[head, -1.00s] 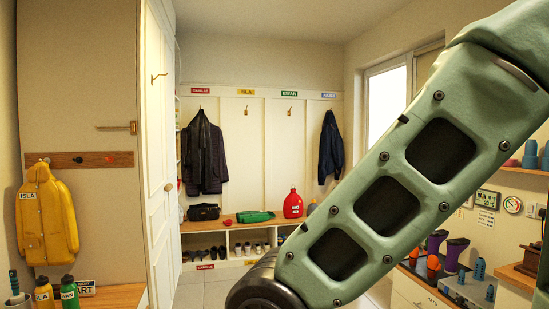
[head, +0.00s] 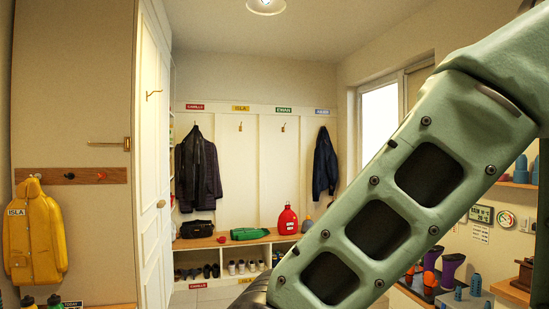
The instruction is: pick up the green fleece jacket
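A green folded item (head: 250,234), which looks like the green fleece jacket, lies flat on the wooden bench (head: 225,241) at the far wall. It is between a black bag (head: 197,229) on its left and a red backpack-like item (head: 287,220) on its right. My green arm crosses the right half of the head view, well in front of the bench. My gripper is outside the picture, so what it holds cannot be seen.
Dark jackets (head: 198,168) and (head: 325,163) hang on the back wall. Shoes stand in cubbies (head: 190,258) under the bench. A yellow raincoat (head: 34,232) hangs at left near a white door (head: 152,160). A counter with boots (head: 452,270) is at right. Some floor shows before the cubbies.

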